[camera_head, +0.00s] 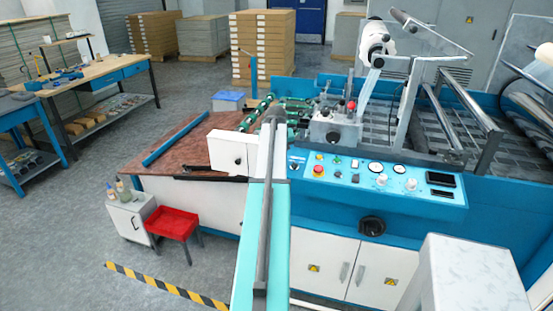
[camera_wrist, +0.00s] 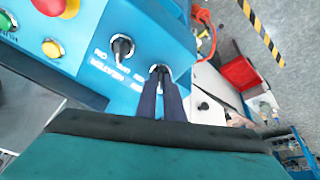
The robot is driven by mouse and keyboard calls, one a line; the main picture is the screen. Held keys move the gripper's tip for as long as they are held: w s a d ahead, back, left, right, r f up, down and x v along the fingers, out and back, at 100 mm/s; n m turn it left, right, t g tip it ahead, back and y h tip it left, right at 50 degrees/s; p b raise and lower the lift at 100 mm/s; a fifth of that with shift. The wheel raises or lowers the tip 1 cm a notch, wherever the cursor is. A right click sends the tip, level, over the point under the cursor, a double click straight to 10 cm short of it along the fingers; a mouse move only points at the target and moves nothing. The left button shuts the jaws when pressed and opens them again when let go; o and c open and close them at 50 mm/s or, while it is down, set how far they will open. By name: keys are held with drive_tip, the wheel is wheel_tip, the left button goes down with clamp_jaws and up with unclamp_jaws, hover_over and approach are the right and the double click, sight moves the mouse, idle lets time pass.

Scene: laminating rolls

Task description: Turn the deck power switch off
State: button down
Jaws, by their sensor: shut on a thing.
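In the wrist view, the blue control panel (camera_wrist: 95,75) fills the upper left. Two dark rotary switches sit near its end: one with white lettering that appears to read HEATER beside it (camera_wrist: 123,46), and one at the edge, taken as the deck power switch (camera_wrist: 159,69). My gripper (camera_wrist: 160,82) is shut on this edge switch. The fingers hide most of it and part of its label, so its setting cannot be read. In the head view, the panel (camera_head: 385,187) shows on the machine's front, and my arm hides the gripper and the gripped switch.
A red emergency stop (camera_head: 318,170) and a yellow button (camera_wrist: 52,47) sit close by on the panel. The floor left of the machine is mostly clear.

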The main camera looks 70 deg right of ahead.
drive_tip(key=shift+f, duration=0.15)
drive_tip(key=c, duration=1.9)
unclamp_jaws()
drive_tip(key=shift+o, duration=0.2)
drive_tip(key=b+v, duration=0.3)
drive_tip(key=v, duration=1)
drive_tip(key=shift+a+r, duration=0.15)
drive_tip(key=shift+r, duration=0.2)
drive_tip(key=shift+s, duration=0.15)
